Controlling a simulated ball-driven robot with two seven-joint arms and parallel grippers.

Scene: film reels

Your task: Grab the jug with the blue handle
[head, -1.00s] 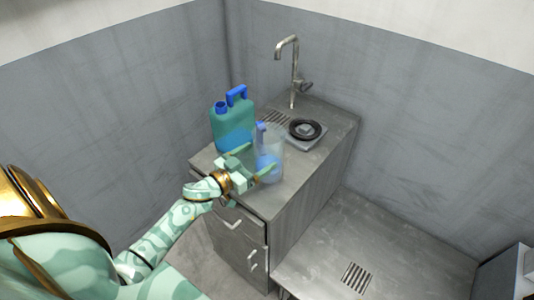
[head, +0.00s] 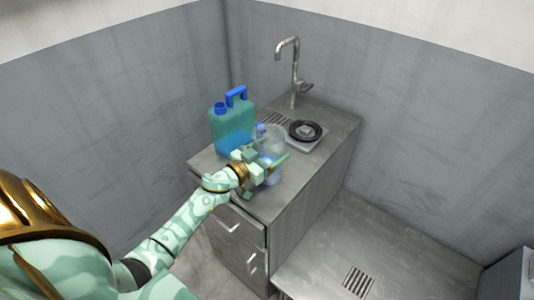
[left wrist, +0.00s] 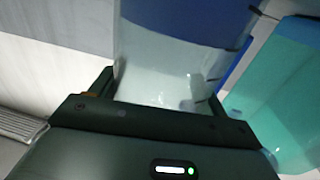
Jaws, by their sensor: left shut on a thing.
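A clear jug (head: 272,137) with a blue handle (head: 260,129) stands on the steel counter, near its front left. My left gripper (head: 268,163) is at the jug's lower body and is shut on it. The left wrist view shows the jug's clear body (left wrist: 160,65) between the two fingers, with a blue area above it. The gripper and fingers hide part of the jug's lower side in the head view. My right gripper is in neither view.
A teal canister (head: 231,126) with a blue cap and handle stands close behind and left of the jug. A black reel (head: 305,131) lies on the counter by the tap (head: 294,72). The counter's front right (head: 300,178) is clear.

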